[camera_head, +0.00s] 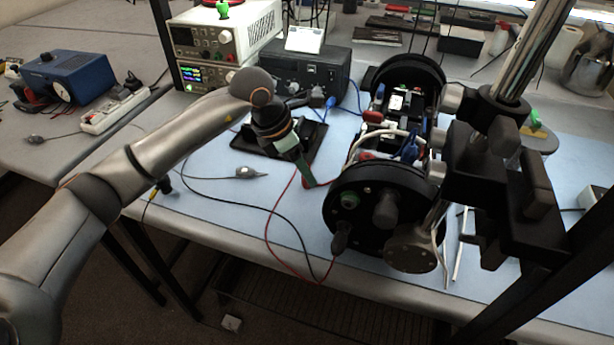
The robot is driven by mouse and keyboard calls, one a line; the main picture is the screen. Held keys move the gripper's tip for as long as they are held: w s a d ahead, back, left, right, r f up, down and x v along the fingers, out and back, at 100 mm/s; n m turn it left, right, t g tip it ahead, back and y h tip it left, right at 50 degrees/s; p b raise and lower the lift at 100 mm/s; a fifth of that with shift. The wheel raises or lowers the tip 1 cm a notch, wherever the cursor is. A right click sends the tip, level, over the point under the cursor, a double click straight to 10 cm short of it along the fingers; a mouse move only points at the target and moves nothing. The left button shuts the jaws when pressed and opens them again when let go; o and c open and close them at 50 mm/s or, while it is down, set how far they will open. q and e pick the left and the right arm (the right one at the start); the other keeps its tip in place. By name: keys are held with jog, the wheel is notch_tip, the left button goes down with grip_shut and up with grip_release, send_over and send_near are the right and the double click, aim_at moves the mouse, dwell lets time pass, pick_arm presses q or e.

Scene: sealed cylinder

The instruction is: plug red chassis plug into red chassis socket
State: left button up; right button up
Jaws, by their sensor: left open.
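My left gripper (306,172) reaches in from the left and points down over the blue mat, just left of the cylinder (372,214). Its greenish fingers are open. A thin red lead (268,228) runs from beside the fingertips and loops down to the mat's front edge. I cannot make out a red plug at its end; the fingers may hide it. Red parts show on the cylinder's frame (373,117), but I cannot tell which is the red chassis socket. My right gripper is not in view.
A dark clamp-like structure (490,170) on a silver post stands close on the cylinder's right. A black stand (262,140) lies behind my left gripper. Power supplies (225,45) stand at the back. A black lead (235,203) crosses the clearer mat at front left.

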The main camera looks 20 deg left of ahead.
pick_arm(q)
jog(key=shift+x, duration=1.35)
grip_shut()
